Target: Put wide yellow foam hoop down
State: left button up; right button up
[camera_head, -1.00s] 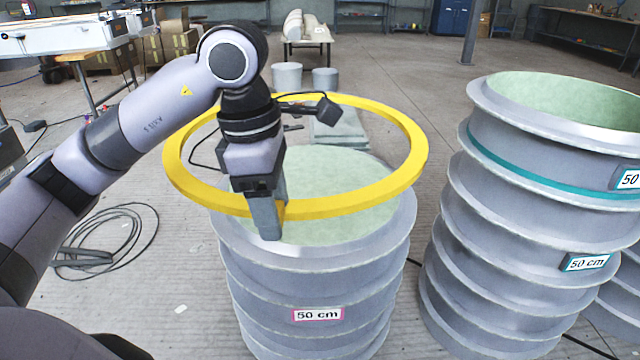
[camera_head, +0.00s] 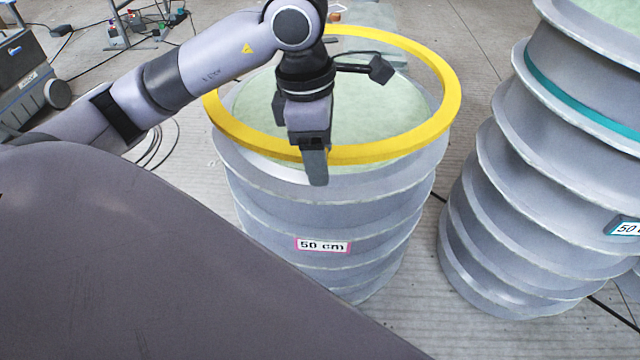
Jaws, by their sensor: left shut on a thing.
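The wide yellow foam hoop (camera_head: 385,152) is held nearly level over the grey ribbed mould stack with a pink-edged 50 cm label (camera_head: 345,272). My left gripper (camera_head: 315,172) is shut on the hoop's near side, with its fingers pointing down. The hoop is a little larger than the stack's round top, and the pale green inside shows through it. The near rim shows just below the hoop. I cannot tell whether the hoop touches the rim anywhere. My left wrist hides part of the hoop's far left. My right gripper is not in view.
A taller grey ribbed stack (camera_head: 530,190) with a teal band (camera_head: 575,98) stands close by on the right, cut off by the frame. A dark cable crosses the floor between the stacks. A wheeled grey machine (camera_head: 30,75) stands at the upper left.

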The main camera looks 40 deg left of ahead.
pick_arm(q)
notch_tip(320, 180, down, 4)
jog(key=shift+f+b, duration=0.2)
jog(key=shift+b, duration=0.15)
notch_tip(320, 180, down, 4)
jog(key=shift+f+b, duration=0.15)
jog(key=shift+b, duration=0.45)
jog(key=o, duration=1)
jog(key=shift+o, duration=0.2)
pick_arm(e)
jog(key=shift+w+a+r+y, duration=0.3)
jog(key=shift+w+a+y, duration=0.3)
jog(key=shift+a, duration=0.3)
